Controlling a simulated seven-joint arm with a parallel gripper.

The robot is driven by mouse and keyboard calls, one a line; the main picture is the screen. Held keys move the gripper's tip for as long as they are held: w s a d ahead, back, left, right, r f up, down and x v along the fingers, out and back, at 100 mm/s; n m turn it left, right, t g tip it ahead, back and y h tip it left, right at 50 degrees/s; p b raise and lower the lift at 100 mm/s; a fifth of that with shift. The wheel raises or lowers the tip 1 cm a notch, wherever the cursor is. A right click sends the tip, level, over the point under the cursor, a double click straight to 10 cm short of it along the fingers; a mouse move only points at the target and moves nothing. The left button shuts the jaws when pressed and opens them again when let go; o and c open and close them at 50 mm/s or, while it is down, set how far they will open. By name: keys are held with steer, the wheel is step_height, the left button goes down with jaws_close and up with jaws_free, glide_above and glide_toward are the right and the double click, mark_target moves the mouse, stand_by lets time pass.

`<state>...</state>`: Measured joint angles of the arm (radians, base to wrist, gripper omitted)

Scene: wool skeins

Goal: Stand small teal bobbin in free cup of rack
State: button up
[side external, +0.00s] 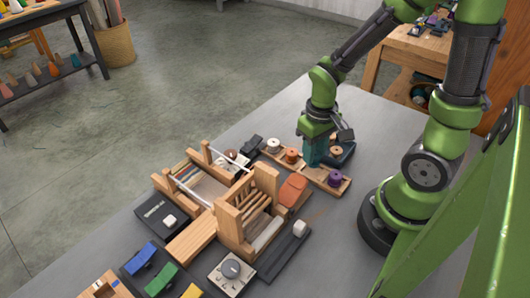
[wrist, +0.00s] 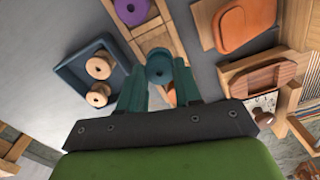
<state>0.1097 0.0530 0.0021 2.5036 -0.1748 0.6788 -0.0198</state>
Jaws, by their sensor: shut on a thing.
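My gripper (wrist: 159,82) has teal fingers shut on the small teal bobbin (wrist: 159,66), which shows between the fingertips in the wrist view. In the side view my gripper (side external: 314,162) points down over the wooden rack (side external: 346,187), between the orange bobbin (side external: 292,155) and the purple bobbin (side external: 335,177). The purple bobbin (wrist: 132,10) also stands in the rack (wrist: 155,36) in the wrist view. A white bobbin (side external: 273,145) stands at the rack's far end. The fingers hide the teal bobbin in the side view; I cannot tell whether it touches the cup.
A dark blue tray (wrist: 68,72) with two tan bobbins (wrist: 98,68) lies close beside the rack. A wooden loom (side external: 232,222) and an orange pad (side external: 293,189) on a wooden base stand on the other side. Grey table is clear beyond the tray.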

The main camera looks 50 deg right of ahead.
steer(key=shift+f, duration=0.15)
steer(key=shift+f, duration=0.7)
steer(key=shift+f, duration=0.55)
stand_by(0.9)
steer(key=o, duration=1.5)
steer(key=shift+r, duration=3.75)
